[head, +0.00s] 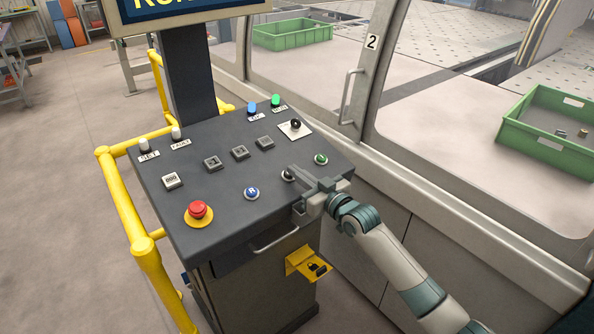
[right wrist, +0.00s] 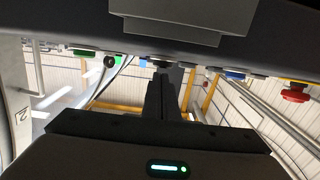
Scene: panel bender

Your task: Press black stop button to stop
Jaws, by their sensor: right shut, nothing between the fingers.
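The black stop button (head: 287,175) is on the sloped top of the grey control console (head: 225,205), between the blue R button (head: 252,193) and the green button (head: 320,159). My right gripper (head: 294,171) is shut and empty, with its fingertips right at the black button and partly covering it. In the right wrist view the shut fingers (right wrist: 168,78) point at the black button (right wrist: 159,63), which shows just beyond their tips. I cannot tell whether they touch it. My left gripper is not in view.
A red emergency button (head: 198,210) on a yellow base sits at the console's front left. A black selector knob (head: 296,124) and blue and green lamps are farther back. A handle (head: 274,238) juts from the console front. Yellow railing (head: 125,205) runs along the left.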

